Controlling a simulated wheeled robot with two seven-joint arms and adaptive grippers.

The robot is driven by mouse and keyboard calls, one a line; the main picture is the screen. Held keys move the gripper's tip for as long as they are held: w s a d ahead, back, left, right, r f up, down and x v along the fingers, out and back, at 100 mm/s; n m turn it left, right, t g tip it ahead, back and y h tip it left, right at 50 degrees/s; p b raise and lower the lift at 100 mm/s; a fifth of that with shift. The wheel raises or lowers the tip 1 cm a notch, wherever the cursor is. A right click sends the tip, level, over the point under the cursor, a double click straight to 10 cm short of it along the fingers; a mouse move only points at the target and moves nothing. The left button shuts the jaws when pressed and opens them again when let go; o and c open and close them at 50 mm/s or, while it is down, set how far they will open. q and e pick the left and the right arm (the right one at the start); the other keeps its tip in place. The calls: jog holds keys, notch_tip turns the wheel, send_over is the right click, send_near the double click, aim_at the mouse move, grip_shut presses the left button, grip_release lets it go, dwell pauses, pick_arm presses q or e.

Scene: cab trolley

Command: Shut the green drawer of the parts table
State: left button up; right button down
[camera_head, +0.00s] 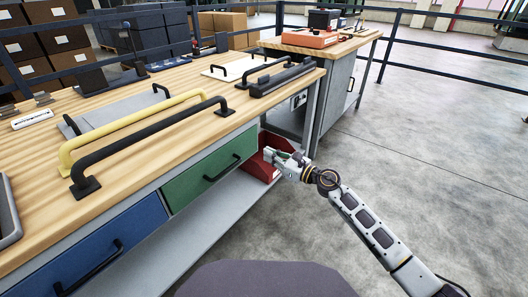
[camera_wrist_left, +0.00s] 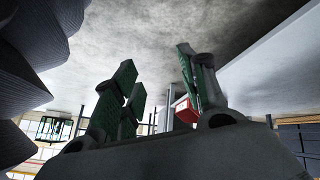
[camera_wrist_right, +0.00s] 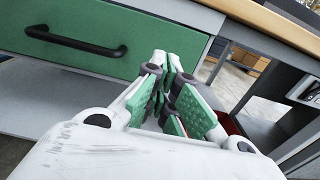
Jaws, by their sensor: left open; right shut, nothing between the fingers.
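The green drawer (camera_head: 195,183) is under the wooden top of the parts table (camera_head: 215,128), right of the blue drawer. Its front looks about in line with the blue one, with no clear gap showing. Its black handle (camera_head: 222,168) is free. In the right wrist view the green drawer (camera_wrist_right: 150,22) fills the upper left. My right gripper (camera_head: 271,153) is shut and empty, just beyond the drawer's right end; its fingertips (camera_wrist_right: 174,62) show near the drawer's edge. I cannot tell whether they touch. My left gripper (camera_wrist_left: 155,62) is open and empty, outside the head view.
The blue drawer (camera_head: 90,250) is at lower left. A red bin (camera_head: 260,169) sits below and behind my right gripper. Yellow (camera_head: 130,128) and black handles lie on the tabletop. A second table (camera_head: 335,85) stands beyond.

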pick_arm(q)
jog(key=shift+s+a+p, duration=0.2)
jog(key=shift+s+p, duration=0.15)
jog(key=shift+s, duration=0.25)
pick_arm(e)
jog(key=shift+v, duration=2.2)
pick_arm(q)
jog(key=shift+w, duration=0.15)
jog(key=shift+w+r, duration=0.2)
pick_arm(e)
jog(key=shift+r, duration=0.1)
